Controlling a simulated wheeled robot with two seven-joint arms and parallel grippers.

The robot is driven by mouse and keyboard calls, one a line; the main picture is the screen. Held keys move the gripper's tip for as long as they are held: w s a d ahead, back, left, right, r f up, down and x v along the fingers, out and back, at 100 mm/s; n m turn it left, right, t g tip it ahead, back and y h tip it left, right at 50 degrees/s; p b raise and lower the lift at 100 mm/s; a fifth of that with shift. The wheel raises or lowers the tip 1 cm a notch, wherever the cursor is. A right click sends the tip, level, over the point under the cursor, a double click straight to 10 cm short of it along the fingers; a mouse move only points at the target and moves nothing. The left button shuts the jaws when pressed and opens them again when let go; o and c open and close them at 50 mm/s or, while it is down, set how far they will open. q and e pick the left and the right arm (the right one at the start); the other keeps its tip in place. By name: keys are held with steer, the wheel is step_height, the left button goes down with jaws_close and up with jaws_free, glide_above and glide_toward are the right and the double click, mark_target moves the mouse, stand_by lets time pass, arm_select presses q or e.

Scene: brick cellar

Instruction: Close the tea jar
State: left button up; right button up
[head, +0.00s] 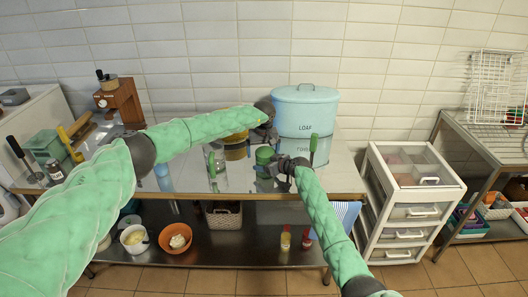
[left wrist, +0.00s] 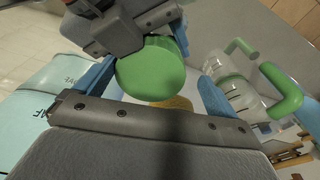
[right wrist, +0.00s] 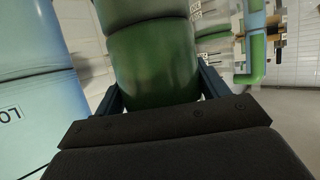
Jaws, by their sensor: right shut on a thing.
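The green tea jar (head: 264,155) stands on the steel table in front of the loaf bin. My right gripper (head: 284,165) is shut on its side, and the jar fills the space between the fingers in the right wrist view (right wrist: 150,60). My left gripper (head: 265,132) is above the jar, its fingers wide apart. In the left wrist view the round green top of the jar (left wrist: 150,70) shows between and beyond these fingers. I cannot tell whether that top is a seated lid. The right gripper hides part of the jar.
The pale blue loaf bin (head: 305,105) stands close behind both grippers. A yellowish container (head: 236,148) and a glass jar (head: 217,168) stand to the left. A white drawer unit (head: 410,195) is at the right. The table's front right is fairly clear.

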arm_select(q)
steer(key=shift+d, duration=0.15)
steer(key=shift+r, duration=0.1)
steer(key=shift+r, duration=2.1)
steer(key=shift+c, duration=0.4)
